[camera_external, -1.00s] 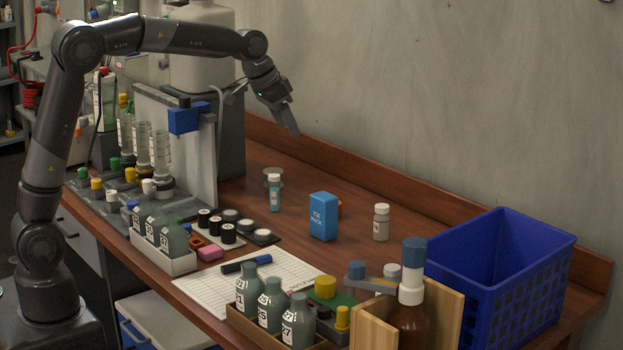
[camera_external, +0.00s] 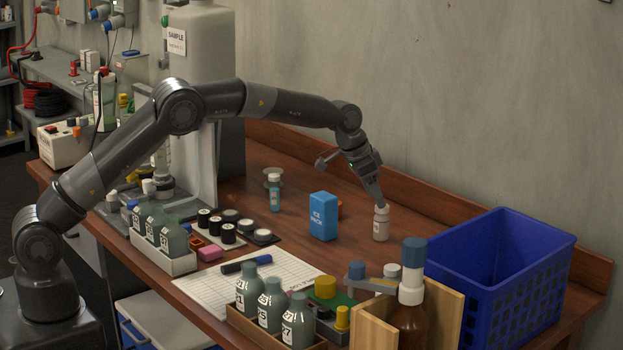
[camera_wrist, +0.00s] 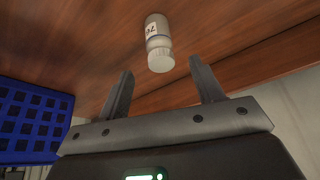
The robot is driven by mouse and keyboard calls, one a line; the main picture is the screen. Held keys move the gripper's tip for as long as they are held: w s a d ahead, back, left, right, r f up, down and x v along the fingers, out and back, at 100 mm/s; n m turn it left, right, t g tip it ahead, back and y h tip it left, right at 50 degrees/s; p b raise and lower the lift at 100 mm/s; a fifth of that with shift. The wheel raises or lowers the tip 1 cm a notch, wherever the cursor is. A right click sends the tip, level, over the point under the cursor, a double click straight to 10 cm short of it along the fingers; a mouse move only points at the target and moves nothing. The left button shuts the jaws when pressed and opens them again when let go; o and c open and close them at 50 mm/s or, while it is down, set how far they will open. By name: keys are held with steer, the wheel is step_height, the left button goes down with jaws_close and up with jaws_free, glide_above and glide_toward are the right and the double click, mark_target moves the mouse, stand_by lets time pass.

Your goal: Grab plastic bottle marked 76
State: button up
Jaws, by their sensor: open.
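The small plastic bottle (camera_external: 381,224) stands upright on the wooden table, right of the blue ice pack. It has a white cap, a grey-white body and a label. In the wrist view the bottle (camera_wrist: 158,42) lies ahead of the fingers, and its label reads like 76 turned over. My gripper (camera_external: 380,203) is just above the bottle's cap in the outside view. In the wrist view my gripper (camera_wrist: 160,85) has its two fingers wide apart, with nothing between them. The cap appears just beyond the fingertips, apart from both.
A blue ice pack (camera_external: 323,216) stands left of the bottle. A blue crate (camera_external: 540,262) is at the right; it also shows in the wrist view (camera_wrist: 32,122). A brown bottle with a blue cap (camera_external: 412,272) stands in front. The table behind the bottle is clear.

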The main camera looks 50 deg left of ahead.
mark_target(384, 215)
steer(key=shift+w+x, duration=0.2)
steer(key=shift+x, duration=3.6)
steer(key=shift+r, duration=0.1)
steer(key=shift+c, duration=0.4)
steer(key=c, duration=1)
steer(key=shift+r, duration=0.1)
